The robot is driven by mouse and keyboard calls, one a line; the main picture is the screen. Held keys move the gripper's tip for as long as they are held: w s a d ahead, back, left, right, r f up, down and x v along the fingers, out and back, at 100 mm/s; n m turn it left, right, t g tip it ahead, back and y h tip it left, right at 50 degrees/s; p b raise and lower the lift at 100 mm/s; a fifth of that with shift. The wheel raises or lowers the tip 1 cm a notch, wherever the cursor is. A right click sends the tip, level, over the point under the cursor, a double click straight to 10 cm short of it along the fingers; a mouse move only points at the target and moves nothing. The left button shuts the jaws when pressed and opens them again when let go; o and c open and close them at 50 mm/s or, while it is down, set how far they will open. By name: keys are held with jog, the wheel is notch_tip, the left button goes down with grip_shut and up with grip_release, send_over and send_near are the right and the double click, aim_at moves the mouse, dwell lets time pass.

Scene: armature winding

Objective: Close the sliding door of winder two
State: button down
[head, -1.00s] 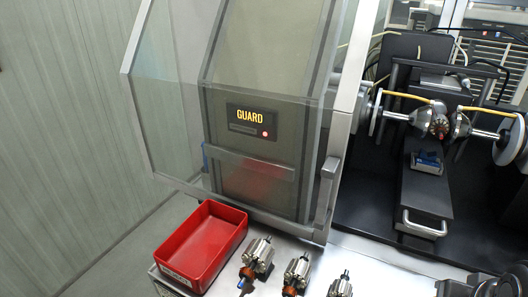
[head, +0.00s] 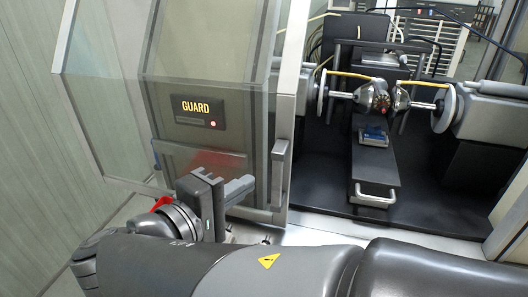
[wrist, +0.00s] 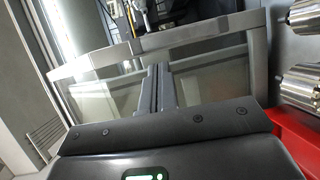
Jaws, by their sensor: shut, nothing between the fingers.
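The sliding door of winder two (head: 295,75) is a clear panel in a grey metal frame. It stands slid to the left, and the winding bay (head: 372,100) to its right is open. A vertical bar handle (head: 280,172) is on the door's right edge. My gripper (head: 230,182) is shut and empty, in front of the lower door, left of the handle and apart from it. In the wrist view its two fingers (wrist: 157,72) are together, pointing at framed glass panels (wrist: 205,75).
A lit GUARD sign (head: 197,108) shows behind the glass. A red tray (head: 160,203) is mostly hidden behind my arm; red also shows in the wrist view (wrist: 298,135), beside metal armatures (wrist: 300,88). The bay holds an armature (head: 375,97) between spindles.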

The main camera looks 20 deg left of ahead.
jog(key=s+a+r+n+t+y, duration=0.1)
jog(key=s+a+r+t+y, duration=0.1)
jog(key=s+a, duration=0.25)
send_near(274, 143)
jog(key=w+a, duration=0.2)
jog(key=w, duration=0.1)
jog(key=w+a, duration=0.1)
jog(key=shift+w+f, duration=0.15)
jog(key=shift+w, duration=0.1)
jog(key=shift+s+d, duration=0.2)
jog(key=shift+d, duration=1.75)
jog(key=d, duration=1.8)
jog(key=shift+d, duration=0.1)
jog(key=s+a, duration=0.6)
jog(key=s, duration=0.3)
jog(key=shift+s+a, duration=0.15)
jog(key=shift+s, duration=0.25)
